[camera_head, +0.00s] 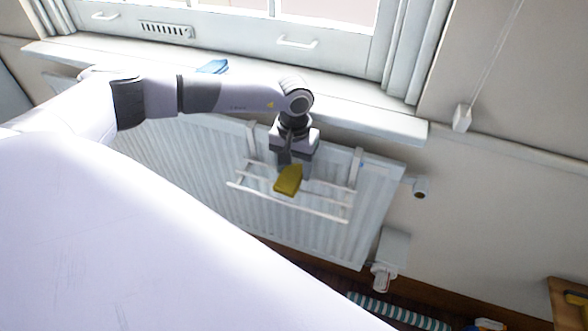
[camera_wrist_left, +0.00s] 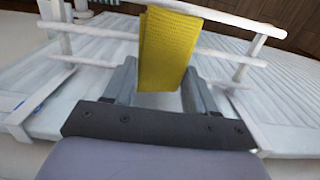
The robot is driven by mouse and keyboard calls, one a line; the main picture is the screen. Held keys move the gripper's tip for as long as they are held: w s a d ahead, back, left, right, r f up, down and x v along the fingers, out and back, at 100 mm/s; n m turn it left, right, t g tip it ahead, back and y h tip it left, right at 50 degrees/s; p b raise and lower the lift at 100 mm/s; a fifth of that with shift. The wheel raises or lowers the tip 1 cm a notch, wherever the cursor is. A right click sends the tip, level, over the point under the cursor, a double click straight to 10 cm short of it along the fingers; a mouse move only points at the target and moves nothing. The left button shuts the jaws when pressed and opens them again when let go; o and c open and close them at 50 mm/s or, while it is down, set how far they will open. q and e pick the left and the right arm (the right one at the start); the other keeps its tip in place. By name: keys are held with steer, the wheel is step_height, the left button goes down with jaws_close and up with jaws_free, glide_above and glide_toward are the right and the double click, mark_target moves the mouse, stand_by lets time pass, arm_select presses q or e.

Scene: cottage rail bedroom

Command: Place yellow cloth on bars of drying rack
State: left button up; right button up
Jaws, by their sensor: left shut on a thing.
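The yellow cloth (camera_head: 288,180) is folded and held in my left gripper (camera_head: 293,168), at the white drying rack (camera_head: 330,212) on the front of the radiator. In the left wrist view the cloth (camera_wrist_left: 166,50) sits between the two fingers of my left gripper (camera_wrist_left: 160,85) and overlaps the rack's bars (camera_wrist_left: 225,57). The gripper is shut on the cloth. I cannot tell whether the cloth touches the bars. My right gripper is not in view.
The white radiator (camera_head: 195,160) stands under the window sill (camera_head: 365,115). A blue cloth (camera_head: 214,66) lies on the sill. A radiator valve (camera_head: 382,275) and a green-and-white striped roll (camera_head: 395,312) are low on the right. A wooden surface (camera_head: 568,300) is at bottom right.

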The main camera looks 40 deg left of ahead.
arm_select(q)
steer(key=shift+f, duration=0.75)
steer(key=shift+f, duration=0.15)
steer(key=o, duration=1.1)
